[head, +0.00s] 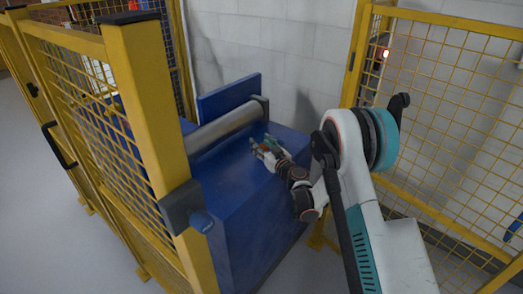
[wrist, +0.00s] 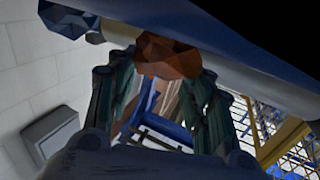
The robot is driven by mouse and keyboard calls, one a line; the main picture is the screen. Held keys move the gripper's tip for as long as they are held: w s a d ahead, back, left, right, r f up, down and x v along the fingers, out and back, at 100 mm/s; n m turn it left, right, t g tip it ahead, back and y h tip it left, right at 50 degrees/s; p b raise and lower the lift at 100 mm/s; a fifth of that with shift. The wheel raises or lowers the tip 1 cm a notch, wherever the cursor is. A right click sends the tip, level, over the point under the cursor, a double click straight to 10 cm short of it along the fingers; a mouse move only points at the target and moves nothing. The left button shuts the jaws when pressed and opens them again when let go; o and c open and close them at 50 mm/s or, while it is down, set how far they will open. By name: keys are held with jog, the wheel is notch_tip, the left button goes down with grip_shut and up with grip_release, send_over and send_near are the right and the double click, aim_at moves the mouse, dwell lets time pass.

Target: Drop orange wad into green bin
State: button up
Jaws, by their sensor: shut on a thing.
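The orange wad (wrist: 168,54) is a faceted, crumpled brown-orange lump at the top middle of the wrist view. It sits between the fingertips of my gripper (head: 267,151), which is shut on it. In the head view my gripper is over the top of the blue machine, just right of the metal roller (head: 225,127). I cannot make out the wad clearly in the head view. No green bin shows in either view.
A dark blue faceted wad (wrist: 63,19) lies by the roller at the wrist view's upper left. The blue machine (head: 232,205) has an upright blue panel (head: 230,96) behind the roller. Yellow mesh fencing (head: 455,120) stands on both sides, with a yellow post (head: 150,120) close at left.

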jog(key=shift+f, duration=0.85)
jog(key=o, duration=0.9)
jog(key=shift+c, duration=0.2)
